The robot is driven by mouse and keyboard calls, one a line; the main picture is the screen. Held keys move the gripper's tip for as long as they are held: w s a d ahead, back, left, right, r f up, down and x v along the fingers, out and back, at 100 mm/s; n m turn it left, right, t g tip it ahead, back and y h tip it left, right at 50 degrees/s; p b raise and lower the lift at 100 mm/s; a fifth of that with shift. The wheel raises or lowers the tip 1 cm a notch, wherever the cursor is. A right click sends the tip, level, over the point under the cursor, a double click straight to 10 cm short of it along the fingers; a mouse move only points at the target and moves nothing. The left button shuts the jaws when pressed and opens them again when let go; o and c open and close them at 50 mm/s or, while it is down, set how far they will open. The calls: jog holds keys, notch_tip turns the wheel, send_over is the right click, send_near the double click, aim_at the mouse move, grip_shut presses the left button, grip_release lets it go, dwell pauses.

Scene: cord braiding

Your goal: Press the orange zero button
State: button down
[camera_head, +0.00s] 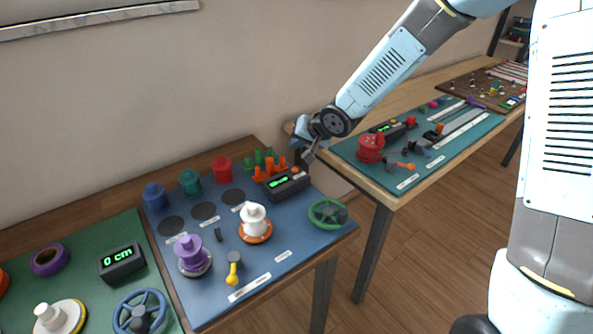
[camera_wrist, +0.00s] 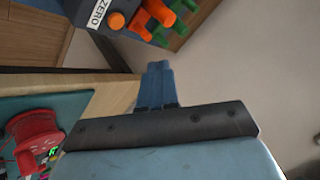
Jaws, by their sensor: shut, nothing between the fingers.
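The orange zero button (camera_wrist: 116,20) shows at the top of the wrist view, beside a white ZERO label (camera_wrist: 97,12) on a dark box. In the head view the button (camera_head: 295,170) is a small orange spot on the back of the black box (camera_head: 288,186) with a green display, on the blue mat. My gripper (camera_head: 308,157) is in the air near that box, just behind and to the right of it. In the wrist view my gripper (camera_wrist: 158,70) has its blue fingers together and empty, and they appear apart from the button.
Orange pegs (camera_head: 271,168) and green pegs (camera_head: 260,155) stand close left of the box. A red spool (camera_head: 370,148) stands on the right table, across a gap.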

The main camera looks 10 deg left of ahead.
aim_at(297, 170)
jog(key=shift+f, duration=3.1)
jog(key=shift+f, duration=0.75)
dwell(0.3)
jog(key=shift+r, duration=0.85)
jog(key=shift+r, duration=0.1)
jog(key=shift+r, duration=2.4)
